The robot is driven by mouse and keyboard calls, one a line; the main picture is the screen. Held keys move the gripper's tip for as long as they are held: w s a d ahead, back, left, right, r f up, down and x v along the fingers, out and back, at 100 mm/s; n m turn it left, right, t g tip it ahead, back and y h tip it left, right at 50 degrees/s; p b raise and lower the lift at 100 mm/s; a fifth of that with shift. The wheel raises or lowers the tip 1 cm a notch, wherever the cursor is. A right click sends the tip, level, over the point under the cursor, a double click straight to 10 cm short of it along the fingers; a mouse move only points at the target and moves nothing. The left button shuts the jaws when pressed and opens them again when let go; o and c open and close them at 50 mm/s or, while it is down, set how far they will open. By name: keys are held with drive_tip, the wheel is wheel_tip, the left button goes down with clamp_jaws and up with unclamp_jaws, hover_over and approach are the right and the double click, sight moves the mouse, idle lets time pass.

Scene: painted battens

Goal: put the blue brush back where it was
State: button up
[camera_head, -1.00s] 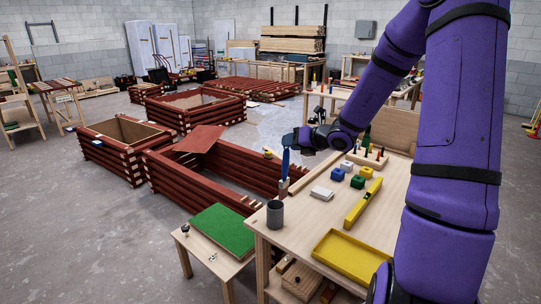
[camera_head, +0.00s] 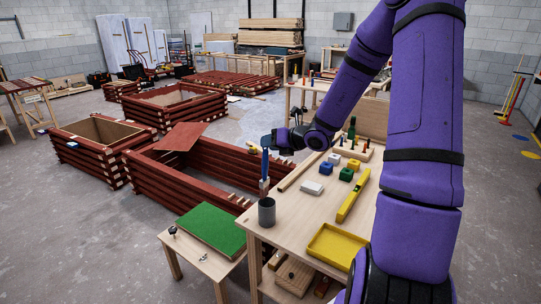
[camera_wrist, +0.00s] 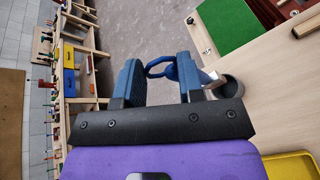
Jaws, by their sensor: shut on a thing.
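My gripper (camera_head: 270,143) is shut on the blue brush (camera_head: 264,163) by its handle. The brush hangs near upright, with its pale lower end pointing down. In the wrist view its blue handle (camera_wrist: 180,69) lies between the two fingers of my gripper (camera_wrist: 157,78). A grey cup (camera_head: 267,213) stands at the near left corner of the workbench. In the head view the brush's lower end shows just above the cup's rim. In the wrist view the cup (camera_wrist: 234,87) is partly hidden behind the right finger. I cannot tell whether the brush is exactly over its opening.
On the workbench (camera_head: 287,231) are a white block (camera_head: 312,188), blue, green and yellow blocks, a yellow level (camera_head: 352,196) and a yellow tray (camera_head: 336,247). A low stool with a green board (camera_head: 212,230) stands left. Red timber frames (camera_head: 190,187) lie beyond.

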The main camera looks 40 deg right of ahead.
wheel_tip(320, 180, down, 11)
idle(1.0)
drive_tip(key=o, duration=1.1)
drive_tip(key=v, duration=1)
drive_tip(key=shift+s+r, duration=0.25)
drive_tip(key=shift+s, duration=0.1)
drive_tip(key=shift+d, duration=0.1)
